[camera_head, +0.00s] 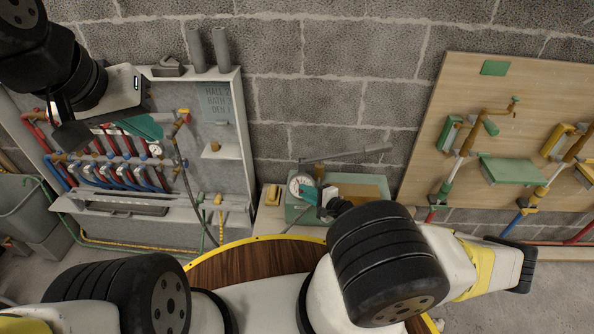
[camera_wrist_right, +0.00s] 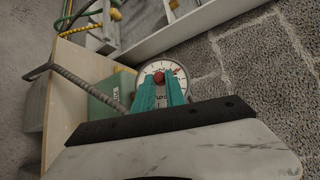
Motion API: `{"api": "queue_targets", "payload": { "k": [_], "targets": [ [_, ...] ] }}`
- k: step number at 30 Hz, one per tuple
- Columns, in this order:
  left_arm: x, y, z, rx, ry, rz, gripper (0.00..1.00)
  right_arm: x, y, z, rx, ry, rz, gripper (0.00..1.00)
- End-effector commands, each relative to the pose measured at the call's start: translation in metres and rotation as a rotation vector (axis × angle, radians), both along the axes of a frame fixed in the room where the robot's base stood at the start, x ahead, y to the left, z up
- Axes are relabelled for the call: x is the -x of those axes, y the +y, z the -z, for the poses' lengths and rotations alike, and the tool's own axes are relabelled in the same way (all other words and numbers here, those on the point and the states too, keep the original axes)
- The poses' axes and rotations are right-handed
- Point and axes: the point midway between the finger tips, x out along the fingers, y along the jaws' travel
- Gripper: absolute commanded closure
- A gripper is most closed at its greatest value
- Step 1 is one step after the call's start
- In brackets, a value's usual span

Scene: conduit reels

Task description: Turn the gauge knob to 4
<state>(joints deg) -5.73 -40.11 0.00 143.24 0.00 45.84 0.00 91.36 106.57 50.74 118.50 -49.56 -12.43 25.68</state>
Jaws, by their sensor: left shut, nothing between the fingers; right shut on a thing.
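The gauge (camera_head: 299,184) is a round white dial at the left end of a green box (camera_head: 293,211) by the wall. In the right wrist view the gauge (camera_wrist_right: 151,68) faces me, with a red knob (camera_wrist_right: 158,77) at its centre and a red mark near its rim at the upper right. My right gripper (camera_head: 309,194) is shut on the red knob, its teal fingers (camera_wrist_right: 160,88) covering the lower dial. The dial figures are too small to read. My left gripper (camera_head: 145,126) is shut and empty, in front of the pipe panel at left.
The grey pipe cabinet (camera_head: 245,150) with red and blue pipes and a small gauge stands at left. A wooden board (camera_head: 430,130) with pipes and green plates leans at right. A metal lever (camera_head: 345,155) rises over the green box. A round wooden table top (camera_head: 240,268) with yellow rim lies below.

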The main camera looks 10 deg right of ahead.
Motion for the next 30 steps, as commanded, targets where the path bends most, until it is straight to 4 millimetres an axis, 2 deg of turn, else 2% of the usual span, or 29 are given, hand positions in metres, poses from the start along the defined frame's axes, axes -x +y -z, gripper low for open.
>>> {"api": "queue_targets", "payload": {
  "k": [2,3,6,17,30],
  "targets": [
    [0.000,0.000,0.000,0.000,0.000,0.000,1.00,0.000,0.003,-0.001,-0.003,-0.001,-0.005,1.00],
    [0.000,0.000,0.000,0.000,0.000,0.000,1.00,0.000,0.003,-0.001,-0.003,-0.001,-0.005,0.83],
    [0.000,0.000,0.000,0.000,0.000,0.000,1.00,0.000,0.003,-0.001,-0.003,-0.001,-0.005,0.63],
    [0.000,0.000,0.000,0.000,0.000,0.000,1.00,0.002,-0.001,-0.001,-0.001,0.000,-0.002,0.63],
    [0.000,0.000,0.000,0.000,0.000,0.000,1.00,0.055,-0.032,-0.018,-0.001,0.000,0.001,0.63]
  ]
}}
